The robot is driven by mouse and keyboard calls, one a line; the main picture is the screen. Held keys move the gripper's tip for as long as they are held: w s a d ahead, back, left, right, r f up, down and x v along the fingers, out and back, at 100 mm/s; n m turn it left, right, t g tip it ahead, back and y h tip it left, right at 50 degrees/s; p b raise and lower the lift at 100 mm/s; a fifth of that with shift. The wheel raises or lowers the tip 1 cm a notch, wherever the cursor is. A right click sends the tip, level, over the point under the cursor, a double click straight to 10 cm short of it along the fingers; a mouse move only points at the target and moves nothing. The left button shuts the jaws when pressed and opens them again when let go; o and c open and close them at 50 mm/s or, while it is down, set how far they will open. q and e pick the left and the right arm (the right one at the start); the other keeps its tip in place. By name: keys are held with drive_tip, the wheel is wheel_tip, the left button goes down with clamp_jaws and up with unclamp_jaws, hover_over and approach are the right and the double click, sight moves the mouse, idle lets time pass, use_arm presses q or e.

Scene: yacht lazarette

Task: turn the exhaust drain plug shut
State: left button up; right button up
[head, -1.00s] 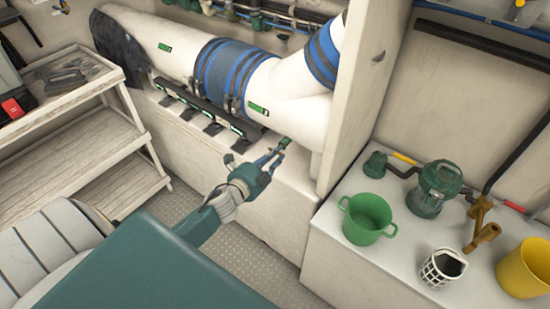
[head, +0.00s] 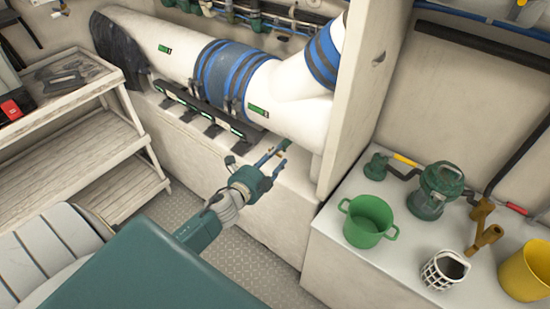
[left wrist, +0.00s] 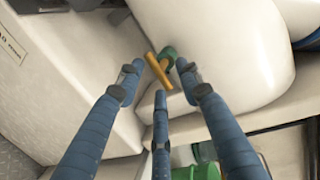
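The exhaust drain plug shows in the left wrist view as a yellow bar handle (left wrist: 157,71) on a green stub at the white exhaust pipe (left wrist: 230,40). In the head view the plug cannot be made out clearly near my fingertips. My left gripper (head: 274,154) is below the pipe's lower right end, beside the ledge. In the left wrist view its blue fingers (left wrist: 158,80) are spread around the line of the handle, with a gap between them. No finger is clearly closed on the handle. My right gripper is not in view.
The white exhaust pipe (head: 300,125) with blue bands lies on a ledge behind a panel edge. At right, a counter holds a green pot (head: 369,222), a white basket (head: 443,270), a yellow bucket (head: 526,268) and a green strainer (head: 435,190). A shelf (head: 90,150) stands left.

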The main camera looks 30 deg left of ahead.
use_arm(q)
drive_tip(key=shift+s, duration=0.1)
drive_tip(key=s+r, duration=0.2)
drive_tip(key=s, duration=0.9)
drive_tip(key=shift+s+d+r, duration=0.2)
drive_tip(key=shift+s+d, duration=0.1)
drive_tip(key=shift+d, duration=0.05)
drive_tip(key=s+d+f+n+g, duration=0.1)
drive_tip(key=s+f+n+g, duration=0.2)
drive_tip(key=f, duration=0.7)
drive_tip(key=s+f+n+g, duration=0.15)
drive_tip(key=s+f, duration=0.35)
drive_tip(key=f, duration=0.5)
drive_tip(key=s+d+f+n+g, duration=0.1)
drive_tip(key=s+f+n+g, duration=0.2)
drive_tip(key=f, duration=0.6)
drive_tip(key=s+d+f+n+g, duration=0.3)
drive_tip(key=s+f, duration=0.6)
drive_tip(key=s, duration=0.5)
drive_tip(key=s+d+f+n+g, duration=0.4)
drive_tip(key=s+d+f, duration=0.3)
drive_tip(key=s+f, duration=0.3)
drive_tip(key=s+n, duration=0.1)
drive_tip(key=s, duration=0.3)
drive_tip(key=shift+s+f+h, duration=0.2)
drive_tip(key=shift+f+h, duration=0.05)
drive_tip(key=shift+h, duration=0.15)
drive_tip(key=shift+d, duration=0.15)
